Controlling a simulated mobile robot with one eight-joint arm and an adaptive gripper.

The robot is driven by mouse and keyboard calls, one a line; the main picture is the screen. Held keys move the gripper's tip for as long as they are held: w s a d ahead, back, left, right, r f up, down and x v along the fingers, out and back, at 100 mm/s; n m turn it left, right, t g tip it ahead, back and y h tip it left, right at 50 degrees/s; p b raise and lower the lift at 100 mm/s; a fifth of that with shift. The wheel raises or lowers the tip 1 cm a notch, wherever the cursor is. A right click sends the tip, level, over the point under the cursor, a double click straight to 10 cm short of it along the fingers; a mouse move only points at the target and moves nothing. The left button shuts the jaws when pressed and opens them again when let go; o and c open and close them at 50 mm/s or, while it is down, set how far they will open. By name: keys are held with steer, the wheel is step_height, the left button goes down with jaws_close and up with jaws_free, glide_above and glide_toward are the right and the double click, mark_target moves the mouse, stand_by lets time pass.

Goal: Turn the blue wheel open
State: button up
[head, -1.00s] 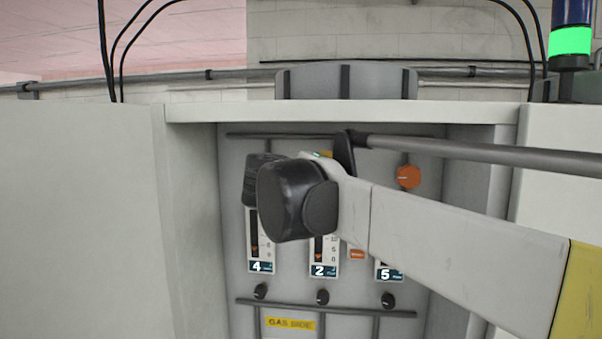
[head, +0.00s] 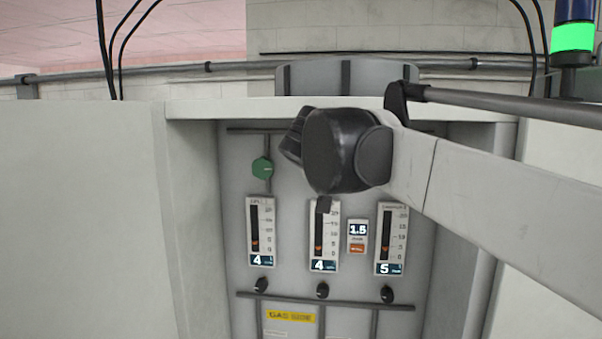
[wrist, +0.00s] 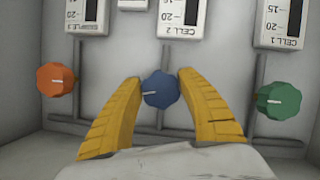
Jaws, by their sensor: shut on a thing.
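The blue wheel (wrist: 160,90) is in the middle of the wrist view, with a small white mark on its left side. My gripper (wrist: 160,82) has its two yellow fingers on either side of the wheel and is shut on it. In the head view my dark wrist and pale arm cover the wheel and the fingers. The middle gauge (head: 324,240) in the head view shows 4 on its display. The Cell 2 gauge (wrist: 184,16) is upside down in the wrist view.
A green wheel (wrist: 279,100) and an orange wheel (wrist: 56,80) flank the blue one, clear of my fingers. Cabinet side walls and a top ledge (head: 340,111) enclose the panel. Small black knobs (head: 322,291) sit below the gauges.

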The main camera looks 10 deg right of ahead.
steer(key=shift+a+r+m+t+y, duration=0.1)
steer(key=shift+m+t+y, duration=0.2)
steer(key=shift+m+y, duration=0.55)
steer(key=shift+m, duration=0.25)
steer(key=o, duration=1.1)
steer(key=shift+w, duration=0.15)
steer(key=shift+o, duration=0.2)
steer(key=v, duration=1.2)
